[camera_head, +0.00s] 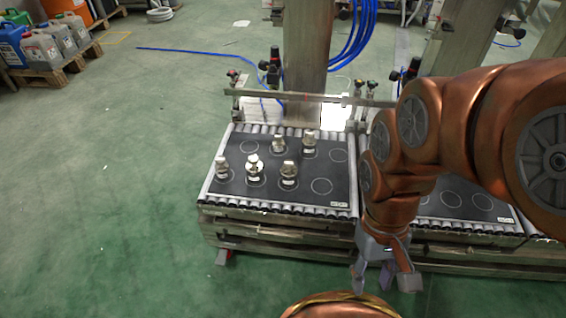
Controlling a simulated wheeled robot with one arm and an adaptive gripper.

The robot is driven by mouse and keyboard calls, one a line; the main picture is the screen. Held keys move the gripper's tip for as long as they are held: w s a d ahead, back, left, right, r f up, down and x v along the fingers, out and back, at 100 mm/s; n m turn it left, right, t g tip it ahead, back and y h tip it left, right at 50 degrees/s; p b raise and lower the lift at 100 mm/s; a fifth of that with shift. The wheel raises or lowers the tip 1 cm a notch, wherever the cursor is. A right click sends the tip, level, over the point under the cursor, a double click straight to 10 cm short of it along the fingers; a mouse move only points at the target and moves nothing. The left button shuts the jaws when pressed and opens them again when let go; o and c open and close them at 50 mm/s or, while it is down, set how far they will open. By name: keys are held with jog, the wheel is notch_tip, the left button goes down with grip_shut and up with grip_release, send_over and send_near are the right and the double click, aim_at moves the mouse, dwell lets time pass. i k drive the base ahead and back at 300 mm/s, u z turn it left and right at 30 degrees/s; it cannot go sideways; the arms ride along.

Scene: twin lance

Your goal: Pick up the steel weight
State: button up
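Several silvery, knobbed metal weights stand upright on a black mat (325,171) with white circles. One weight (222,168) is at the left edge. Another weight (254,172) and a similar weight (289,175) stand in the front middle. Two more, a back-middle weight (278,144) and a back-right weight (309,143), stand behind them. I cannot tell which one the task names. My gripper (384,283) hangs in front of the roller table, to the right of the weights and apart from them. Its fingers are spread and nothing shows between them.
The mat lies on a roller conveyor (280,208). A second mat (458,200), partly hidden by my arm, shows empty circles. A metal rail (300,97) and post (305,55) stand behind. Blue hoses (350,45) hang there. Green floor (110,200) is clear at left.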

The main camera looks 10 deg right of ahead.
aim_at(278, 143)
jog(key=k, duration=0.2)
jog(key=u, duration=1.05)
jog(key=i, duration=0.65)
jog(key=z, duration=1)
